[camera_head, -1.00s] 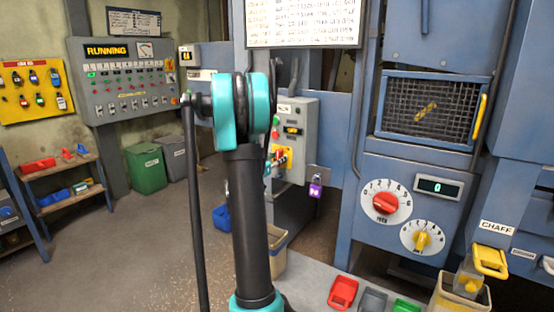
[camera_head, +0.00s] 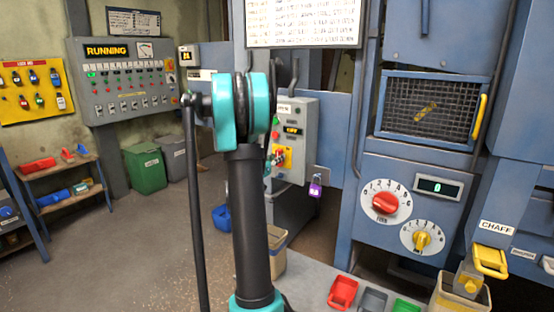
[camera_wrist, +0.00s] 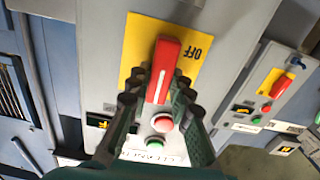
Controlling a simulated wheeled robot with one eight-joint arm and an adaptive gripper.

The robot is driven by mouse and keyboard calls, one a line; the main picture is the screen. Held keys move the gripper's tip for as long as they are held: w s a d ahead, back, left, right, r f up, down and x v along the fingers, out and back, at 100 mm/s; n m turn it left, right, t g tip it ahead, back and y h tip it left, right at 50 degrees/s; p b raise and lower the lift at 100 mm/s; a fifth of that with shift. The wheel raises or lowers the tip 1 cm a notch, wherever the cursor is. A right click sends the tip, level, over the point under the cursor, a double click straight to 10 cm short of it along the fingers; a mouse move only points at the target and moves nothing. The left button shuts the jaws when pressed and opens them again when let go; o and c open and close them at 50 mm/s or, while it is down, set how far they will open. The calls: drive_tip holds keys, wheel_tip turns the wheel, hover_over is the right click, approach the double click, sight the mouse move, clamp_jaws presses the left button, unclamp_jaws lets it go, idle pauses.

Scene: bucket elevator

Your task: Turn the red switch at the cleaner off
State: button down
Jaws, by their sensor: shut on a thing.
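The red switch is a red lever handle (camera_wrist: 165,65) on a yellow plate (camera_wrist: 193,38) marked OFF, seen close up in the wrist view. The OFF lettering appears upside down beside the handle's upper end. My gripper (camera_wrist: 159,97) is shut on the handle, with one dark finger on each side. In the head view the yellow plate (camera_head: 286,153) sits low on a grey control box (camera_head: 298,112), and my gripper there is small and mostly hidden behind my arm. Red (camera_wrist: 162,123) and green (camera_wrist: 151,141) buttons lie between the fingers in the wrist view.
A second grey box with a red lever (camera_wrist: 270,82) stands at the right in the wrist view. In the head view, a purple padlock (camera_head: 316,187) hangs beside the control box, and a dial panel (camera_head: 411,212) is farther right. Open floor (camera_head: 130,245) lies left.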

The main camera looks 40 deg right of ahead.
drive_tip(key=n, duration=0.4)
drive_tip(key=shift+w+n, duration=0.1)
drive_tip(key=shift+n, duration=0.2)
drive_tip(key=shift+w+a+f+n, duration=0.1)
drive_tip(key=shift+f+n, duration=0.05)
drive_tip(key=shift+n, duration=2)
drive_tip(key=shift+w+f+n, duration=0.1)
drive_tip(key=shift+n, duration=2)
drive_tip(key=shift+a+f+n, duration=0.1)
drive_tip(key=shift+f+n, duration=0.05)
drive_tip(key=shift+n, duration=2)
drive_tip(key=c, duration=1.4)
unclamp_jaws()
drive_tip(key=shift+o, duration=0.2)
drive_tip(key=v, duration=1.2)
